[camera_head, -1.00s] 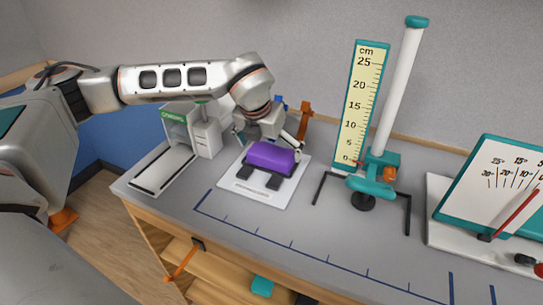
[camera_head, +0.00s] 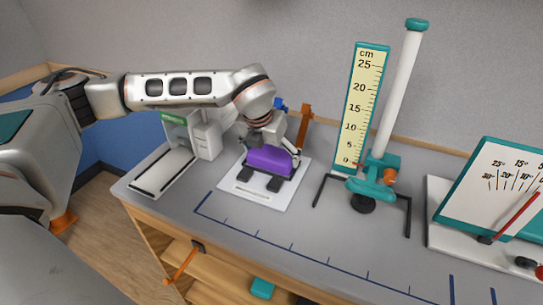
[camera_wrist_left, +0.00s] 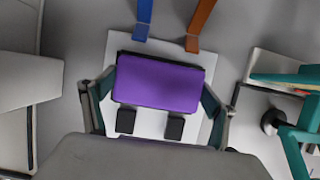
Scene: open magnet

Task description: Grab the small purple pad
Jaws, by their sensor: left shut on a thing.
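The small purple pad (camera_head: 270,161) is a purple block above a white base plate (camera_head: 252,193) with dark feet in front of it. My left gripper (camera_head: 271,152) comes down over the pad from above and behind. In the left wrist view, the purple pad (camera_wrist_left: 160,82) lies between the two teal-lined fingers of my left gripper (camera_wrist_left: 158,98), one at each short end. The gripper is shut on the pad. The finger contact is partly hidden in the head view. My right gripper is not in view.
A tall cm scale (camera_head: 362,107) and a white tube on a teal stand (camera_head: 371,188) are to the right. An angle board (camera_head: 490,195) is at the far right. A white and green device (camera_head: 207,139) stands left. Blue and orange posts (camera_head: 306,118) are close behind the pad.

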